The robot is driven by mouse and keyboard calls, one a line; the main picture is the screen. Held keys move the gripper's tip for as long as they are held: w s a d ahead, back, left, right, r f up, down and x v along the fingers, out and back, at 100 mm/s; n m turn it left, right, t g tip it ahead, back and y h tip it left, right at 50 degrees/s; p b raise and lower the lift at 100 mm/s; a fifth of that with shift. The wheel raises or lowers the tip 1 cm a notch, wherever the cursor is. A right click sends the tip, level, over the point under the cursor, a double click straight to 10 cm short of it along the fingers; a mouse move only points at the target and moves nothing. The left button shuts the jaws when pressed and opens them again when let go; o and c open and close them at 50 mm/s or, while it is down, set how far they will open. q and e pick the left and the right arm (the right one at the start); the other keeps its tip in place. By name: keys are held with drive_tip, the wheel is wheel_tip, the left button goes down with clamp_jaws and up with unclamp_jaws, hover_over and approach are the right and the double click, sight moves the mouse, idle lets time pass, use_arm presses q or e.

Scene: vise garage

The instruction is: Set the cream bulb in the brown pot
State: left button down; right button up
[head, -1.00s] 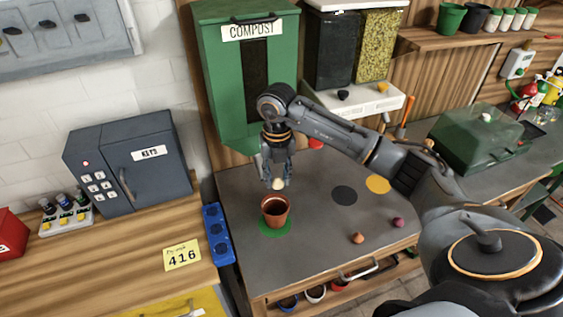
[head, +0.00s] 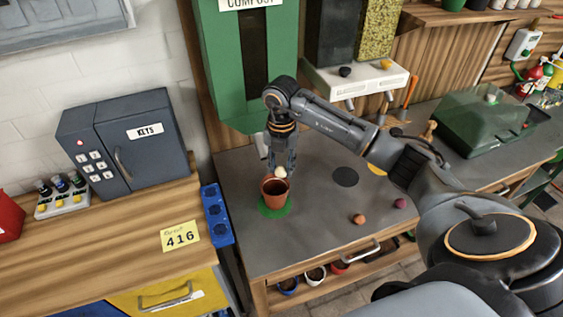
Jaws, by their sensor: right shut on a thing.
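The brown pot (head: 274,197) stands upright on the green disc (head: 268,211) on the grey bench top. My right gripper (head: 281,170) points down over the pot from behind. It is shut on the cream bulb (head: 281,173), which shows at the pot's rim, at or just above the opening. I cannot tell whether the bulb touches the pot. My left gripper is not in view.
An orange-brown bulb (head: 359,219) and a purple bulb (head: 400,203) lie on the bench to the right. A black disc (head: 345,177) and a yellow disc (head: 377,169) are flat on it. The green compost bin (head: 224,75) stands behind. The bench front is clear.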

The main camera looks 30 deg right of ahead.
drive_tip(key=o, duration=0.9)
wheel_tip(320, 180, up, 12)
idle(0.5)
